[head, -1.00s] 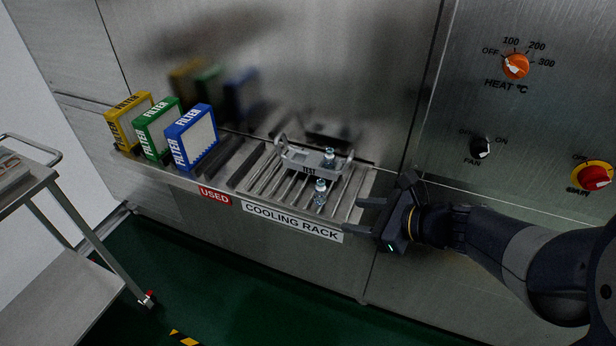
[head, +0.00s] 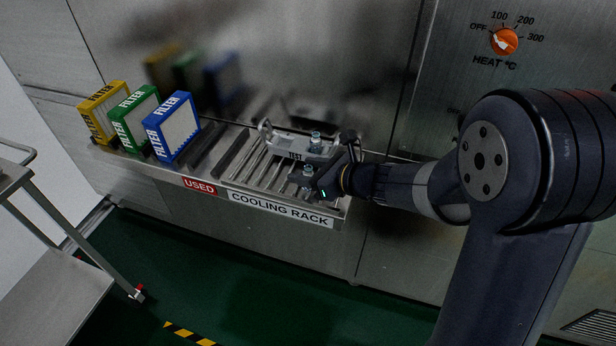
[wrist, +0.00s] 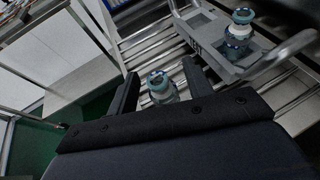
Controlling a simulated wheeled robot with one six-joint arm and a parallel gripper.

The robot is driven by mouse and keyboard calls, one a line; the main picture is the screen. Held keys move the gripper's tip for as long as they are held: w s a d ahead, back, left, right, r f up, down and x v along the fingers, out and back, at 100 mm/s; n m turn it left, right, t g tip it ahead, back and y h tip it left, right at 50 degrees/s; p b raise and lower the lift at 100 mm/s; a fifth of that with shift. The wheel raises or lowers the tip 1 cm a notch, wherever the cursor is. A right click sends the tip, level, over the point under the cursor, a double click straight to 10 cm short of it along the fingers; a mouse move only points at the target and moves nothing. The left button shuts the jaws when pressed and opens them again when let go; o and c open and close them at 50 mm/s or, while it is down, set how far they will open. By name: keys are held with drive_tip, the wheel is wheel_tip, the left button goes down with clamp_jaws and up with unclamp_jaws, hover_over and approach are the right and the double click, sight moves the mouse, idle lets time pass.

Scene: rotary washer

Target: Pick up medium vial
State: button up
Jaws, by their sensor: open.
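One small glass vial with a blue-grey cap (head: 307,172) stands at the front right of the cooling rack; it also shows in the wrist view (wrist: 158,82). A second vial (head: 315,141) sits in the grey TEST carrier (head: 285,145) behind it, and shows at upper right in the wrist view (wrist: 240,22). I cannot tell from the views which size each is. My gripper (wrist: 160,72) is open, with a finger on each side of the front vial in the wrist view. In the head view my gripper (head: 318,172) is close at the vial's right, partly hiding it.
The cooling rack (head: 242,190) has metal slats. Yellow (head: 95,107), green (head: 128,112) and blue (head: 165,120) filters stand at its left. The carrier's handle rises near my gripper in the wrist view. A metal wall is behind; a cart (head: 75,290) stands at left.

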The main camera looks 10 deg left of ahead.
drive_tip(key=shift+w+a+f, duration=0.25)
drive_tip(key=shift+a+f, duration=0.05)
drive_tip(key=shift+a, duration=0.3)
drive_tip(key=shift+c, duration=0.3)
drive_tip(key=c, duration=0.9)
